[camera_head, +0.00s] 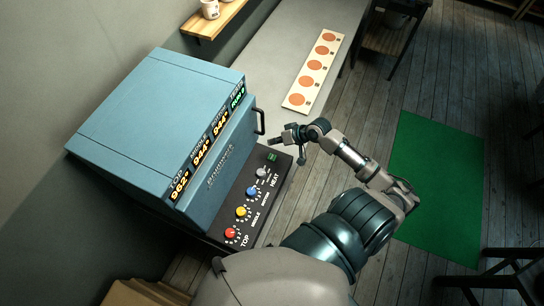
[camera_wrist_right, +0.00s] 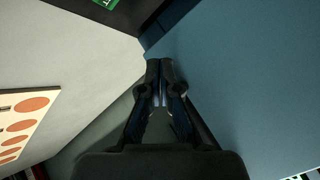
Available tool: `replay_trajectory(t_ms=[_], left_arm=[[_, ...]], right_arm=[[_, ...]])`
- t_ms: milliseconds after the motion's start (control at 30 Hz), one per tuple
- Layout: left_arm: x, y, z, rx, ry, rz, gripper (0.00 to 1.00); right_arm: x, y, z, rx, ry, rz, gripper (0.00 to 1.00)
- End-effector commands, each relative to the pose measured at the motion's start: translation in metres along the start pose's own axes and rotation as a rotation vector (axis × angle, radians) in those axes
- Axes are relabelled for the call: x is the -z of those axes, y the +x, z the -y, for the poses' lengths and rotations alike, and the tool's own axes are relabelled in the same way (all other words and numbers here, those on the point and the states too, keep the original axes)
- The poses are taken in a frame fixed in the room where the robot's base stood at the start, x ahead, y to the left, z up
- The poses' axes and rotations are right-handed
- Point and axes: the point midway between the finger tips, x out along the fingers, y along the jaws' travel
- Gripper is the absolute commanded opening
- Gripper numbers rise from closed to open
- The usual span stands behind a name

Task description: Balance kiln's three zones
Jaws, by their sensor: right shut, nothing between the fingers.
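The blue kiln (camera_head: 160,120) stands at the left in the head view, its lid shut, with a dark handle (camera_head: 260,121) on its front. Its display (camera_head: 205,148) shows 962°, 944° and 944° in amber, then a green readout too small to read. The black control panel (camera_head: 262,200) carries a red knob (camera_head: 230,233), a yellow knob (camera_head: 241,211), a blue knob (camera_head: 252,191), a grey knob and a green HEAT part (camera_head: 272,157). My right gripper (camera_head: 275,141) is shut and empty, just above the panel's far end near the handle. In the right wrist view its fingers (camera_wrist_right: 160,68) point toward the blue surface. My left gripper is out of view.
A pale board with several orange discs (camera_head: 314,66) lies on the grey bench (camera_head: 285,40). A wooden shelf (camera_head: 215,17) holds a white cup (camera_head: 210,9). A green mat (camera_head: 440,180) lies on the floor, and a dark stool (camera_head: 495,280) stands lower right.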

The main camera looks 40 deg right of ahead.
Motion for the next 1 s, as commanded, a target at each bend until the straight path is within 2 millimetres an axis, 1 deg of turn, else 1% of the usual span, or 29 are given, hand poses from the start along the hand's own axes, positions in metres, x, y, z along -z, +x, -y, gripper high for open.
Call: replay_trajectory(t_ms=[167, 333, 400, 567, 800, 1000], left_arm=[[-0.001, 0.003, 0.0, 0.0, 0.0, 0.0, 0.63], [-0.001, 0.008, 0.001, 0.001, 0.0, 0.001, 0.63], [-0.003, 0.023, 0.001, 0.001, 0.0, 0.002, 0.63], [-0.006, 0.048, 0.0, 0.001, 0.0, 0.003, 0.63], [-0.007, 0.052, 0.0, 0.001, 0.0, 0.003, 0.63], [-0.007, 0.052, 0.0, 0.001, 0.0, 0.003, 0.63]], right_arm=[[-0.006, 0.008, -0.005, 0.0, 0.002, -0.001, 0.0], [-0.016, 0.022, -0.016, -0.001, 0.003, 0.001, 0.0], [-0.023, 0.032, -0.023, -0.001, -0.001, -0.001, 0.0], [-0.035, 0.048, -0.035, -0.001, 0.0, -0.001, 0.0], [-0.043, 0.06, -0.043, 0.0, 0.001, 0.0, 0.0], [-0.044, 0.06, -0.044, 0.0, 0.0, -0.001, 0.0]])
